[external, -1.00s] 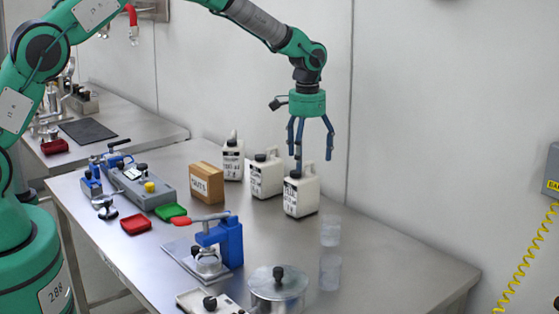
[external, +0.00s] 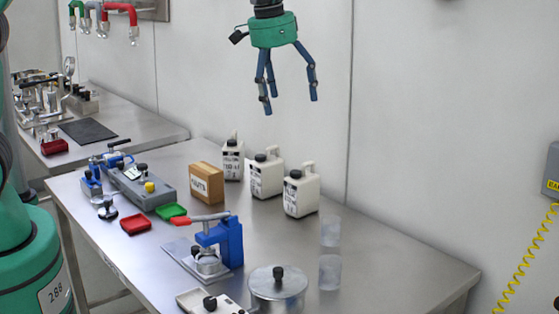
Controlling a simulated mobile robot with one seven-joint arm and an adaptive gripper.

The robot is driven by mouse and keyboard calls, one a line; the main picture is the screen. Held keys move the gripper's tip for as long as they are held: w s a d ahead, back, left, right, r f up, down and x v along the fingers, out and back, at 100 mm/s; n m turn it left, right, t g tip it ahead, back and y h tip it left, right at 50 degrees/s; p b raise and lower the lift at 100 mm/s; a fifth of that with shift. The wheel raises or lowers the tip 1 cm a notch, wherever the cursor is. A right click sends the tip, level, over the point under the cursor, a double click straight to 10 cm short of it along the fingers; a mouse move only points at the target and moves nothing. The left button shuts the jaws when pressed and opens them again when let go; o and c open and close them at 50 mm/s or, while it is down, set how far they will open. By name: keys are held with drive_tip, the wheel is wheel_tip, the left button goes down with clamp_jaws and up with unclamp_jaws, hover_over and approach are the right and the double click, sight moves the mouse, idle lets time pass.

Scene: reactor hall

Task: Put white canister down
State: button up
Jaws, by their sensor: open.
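Three white canisters with black caps and printed labels stand upright on the steel table in a slanting row near the wall. The nearest canister (external: 301,196) is at the right of the row, the middle canister (external: 267,176) is behind it, and the farthest canister (external: 233,160) is at the left. I cannot tell which one the task means. My gripper (external: 289,103) is open and empty, with its blue fingers spread and pointing down. It hangs well above the canisters, touching nothing.
A wooden box (external: 206,183) stands left of the canisters. Red and green trays (external: 136,223) lie at left. The table's right end (external: 420,270) is clear.

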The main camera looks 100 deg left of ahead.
drive_tip(key=s+d+r+m+t, duration=0.15)
drive_tip(key=s+d+r, duration=0.35)
drive_tip(key=s+d, duration=0.65)
drive_tip(key=s+d+r+m+t, duration=0.1)
drive_tip(key=s+d+r+m, duration=0.3)
drive_tip(key=s+d, duration=0.75)
drive_tip(key=s+d+f+t, duration=0.1)
drive_tip(key=s+d+f, duration=0.1)
drive_tip(key=s+d, duration=0.3)
drive_tip(key=s, duration=0.4)
drive_tip(key=shift+s+d+h, duration=0.3)
drive_tip(key=shift+s+h, duration=0.05)
drive_tip(key=shift+h, duration=0.05)
drive_tip(key=shift+f, duration=0.1)
wheel_tip(320, 180, down, 8)
drive_tip(key=b, duration=0.8)
